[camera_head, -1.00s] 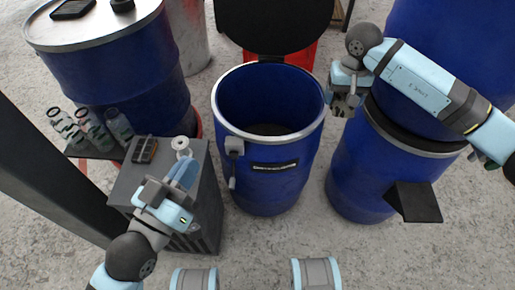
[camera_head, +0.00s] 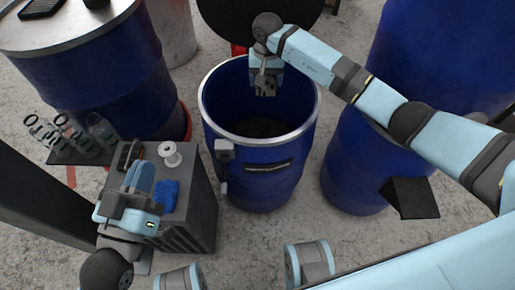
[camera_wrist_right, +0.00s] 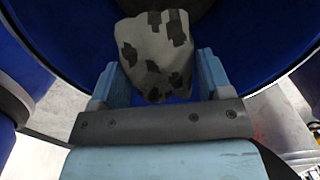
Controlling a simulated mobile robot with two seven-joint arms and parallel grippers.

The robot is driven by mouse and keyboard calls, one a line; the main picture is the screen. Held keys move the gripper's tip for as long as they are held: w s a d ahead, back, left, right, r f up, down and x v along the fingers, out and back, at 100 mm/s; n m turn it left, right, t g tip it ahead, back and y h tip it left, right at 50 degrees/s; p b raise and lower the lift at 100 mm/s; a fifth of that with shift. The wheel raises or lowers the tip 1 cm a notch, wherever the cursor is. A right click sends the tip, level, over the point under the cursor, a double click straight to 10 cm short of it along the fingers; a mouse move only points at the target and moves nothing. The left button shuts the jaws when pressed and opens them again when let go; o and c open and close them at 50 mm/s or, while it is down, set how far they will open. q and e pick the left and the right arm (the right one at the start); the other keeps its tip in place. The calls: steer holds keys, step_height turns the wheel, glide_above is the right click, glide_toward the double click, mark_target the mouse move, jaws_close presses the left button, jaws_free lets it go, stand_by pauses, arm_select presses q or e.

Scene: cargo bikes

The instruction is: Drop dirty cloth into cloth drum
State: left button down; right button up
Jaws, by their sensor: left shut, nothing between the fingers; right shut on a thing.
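The open blue drum (camera_head: 255,190) stands in the middle of the head view, with a pale metal rim and a dark inside. My right gripper (camera_head: 265,88) hangs over the drum's opening, near its far side. It is shut on the dirty cloth (camera_wrist_right: 153,55), which is off-white with dark patches and bunched between the fingers in the right wrist view. The drum's blue wall (camera_wrist_right: 240,50) surrounds it there. My left gripper (camera_head: 140,178) is shut and empty above the grey cabinet, left of a small blue cloth (camera_head: 164,195).
The grey cabinet (camera_head: 203,200) carries a white spool (camera_head: 170,153). Bottles (camera_head: 75,135) stand at its left. Another blue drum (camera_head: 345,170) stands to the right, and a large blue drum (camera_head: 115,80) at the back left. A black round lid (camera_head: 240,12) is behind the open drum.

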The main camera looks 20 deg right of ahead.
step_height(320, 180, down, 3)
steer(key=shift+f+b, duration=0.15)
steer(key=shift+b, duration=0.6)
arm_select(q)
steer(key=shift+w+d+f+g, duration=0.1)
steer(key=shift+f+g, duration=0.05)
steer(key=shift+f, duration=0.3)
steer(key=shift+w+d+f+g, duration=0.1)
steer(key=shift+f+g, duration=0.05)
steer(key=shift+f, duration=0.3)
arm_select(e)
steer(key=shift+f, duration=0.3)
steer(key=o, duration=1)
step_height(320, 180, up, 6)
steer(key=shift+r+p, duration=0.25)
steer(key=shift+p, duration=0.65)
steer(key=shift+r, duration=0.55)
arm_select(q)
steer(key=shift+s+a+r+t, duration=0.1)
steer(key=shift+a+r+t, duration=0.1)
steer(key=shift+r, duration=0.3)
steer(key=shift+a+r+t, duration=0.1)
steer(key=shift+r+t, duration=0.1)
steer(key=shift+r, duration=0.3)
steer(key=shift+d, duration=0.1)
